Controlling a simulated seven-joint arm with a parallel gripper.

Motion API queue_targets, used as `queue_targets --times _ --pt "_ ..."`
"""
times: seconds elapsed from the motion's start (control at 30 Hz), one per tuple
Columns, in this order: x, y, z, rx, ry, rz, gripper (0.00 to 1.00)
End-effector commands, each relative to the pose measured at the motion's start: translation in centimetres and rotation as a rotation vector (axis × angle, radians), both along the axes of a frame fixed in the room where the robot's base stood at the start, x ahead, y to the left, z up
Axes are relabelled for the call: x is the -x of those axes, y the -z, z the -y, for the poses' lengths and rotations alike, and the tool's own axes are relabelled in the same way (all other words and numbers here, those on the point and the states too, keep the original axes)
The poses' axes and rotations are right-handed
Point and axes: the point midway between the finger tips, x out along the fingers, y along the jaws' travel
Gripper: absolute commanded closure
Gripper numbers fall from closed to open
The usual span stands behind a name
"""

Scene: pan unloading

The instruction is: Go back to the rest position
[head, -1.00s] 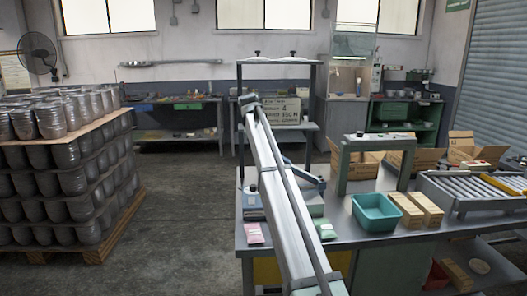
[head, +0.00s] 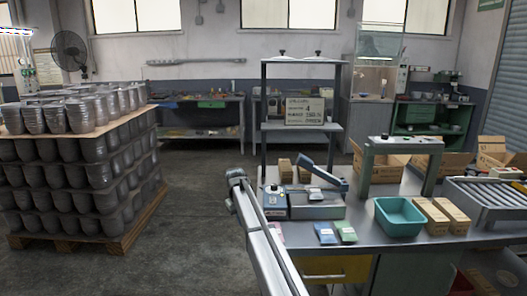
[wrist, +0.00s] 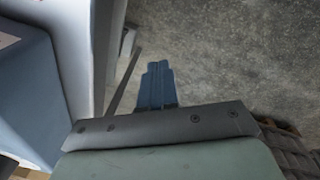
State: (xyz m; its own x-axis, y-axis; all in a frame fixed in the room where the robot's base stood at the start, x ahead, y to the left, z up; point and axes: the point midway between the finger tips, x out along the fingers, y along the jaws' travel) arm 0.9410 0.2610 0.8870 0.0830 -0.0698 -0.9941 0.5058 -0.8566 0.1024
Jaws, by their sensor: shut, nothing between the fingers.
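My gripper (wrist: 158,72) shows in the wrist view with its two blue fingers together and nothing between them. Bare concrete floor (wrist: 225,50) lies beyond the fingertips. In the head view only my arm shows, reaching up from the bottom edge to the left of the workbench (head: 355,229); the fingers cannot be made out there.
A pallet (head: 132,222) stacked with metal pans (head: 85,170) stands at the left, with open floor between it and the bench. On the bench are a blue-and-white device (head: 274,200), a teal bin (head: 400,217) and cartons (head: 440,217). A roller conveyor (head: 487,202) is at the right.

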Motion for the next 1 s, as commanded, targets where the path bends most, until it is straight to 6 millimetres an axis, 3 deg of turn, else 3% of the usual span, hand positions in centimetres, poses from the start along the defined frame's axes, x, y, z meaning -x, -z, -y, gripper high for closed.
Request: queue_targets --times 0.03,0.13,0.37,0.6,1.0 --pt "1.7 2.8 -1.1 -0.008 -0.029 -0.029 1.0" --pt "4.3 7.4 -2.7 -0.025 -0.079 -0.078 1.0" --pt "10.7 17.2 -3.2 -0.05 -0.133 -0.177 1.0" --pt "16.9 25.2 -0.2 -0.055 -0.11 -0.254 1.0" --pt "27.6 35.3 7.3 -0.04 0.007 -0.356 1.0"
